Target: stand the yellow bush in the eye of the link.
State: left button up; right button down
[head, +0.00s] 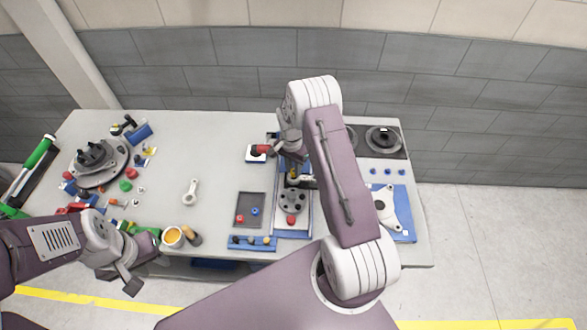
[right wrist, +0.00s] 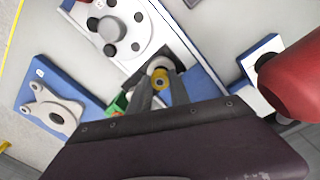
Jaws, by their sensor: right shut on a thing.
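The yellow bush (right wrist: 162,83) is between the two dark fingers of my right gripper (right wrist: 161,92), which is shut on it. In the head view, a bit of yellow bush (head: 293,174) shows by this gripper, above the blue-edged fixture. A pale ring-shaped part (right wrist: 160,65) lies just beyond the bush in the wrist view; whether they touch is unclear. A light grey link (head: 190,191) with a round eye at its near end lies flat on the table, well left of the right gripper. My left gripper (head: 130,273) is off the table's front edge, its jaw opening unclear.
A grey plate with dark studs (head: 293,200) sits in the fixture. A red-and-dark tool (right wrist: 295,82) stands close by. A blue tray with a bracket (head: 407,228) is to the right. An orange cup (head: 173,237) stands at the front. Bare table surrounds the link.

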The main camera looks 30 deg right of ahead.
jog(key=shift+f+b, duration=0.3)
jog(key=shift+f, duration=0.25)
jog(key=shift+f+b, duration=0.35)
jog(key=shift+f, duration=0.1)
jog(key=c, duration=1.5)
grip_release()
jog(key=shift+r, duration=0.1)
jog(key=shift+r+p, duration=1.1)
jog(key=shift+r, duration=0.45)
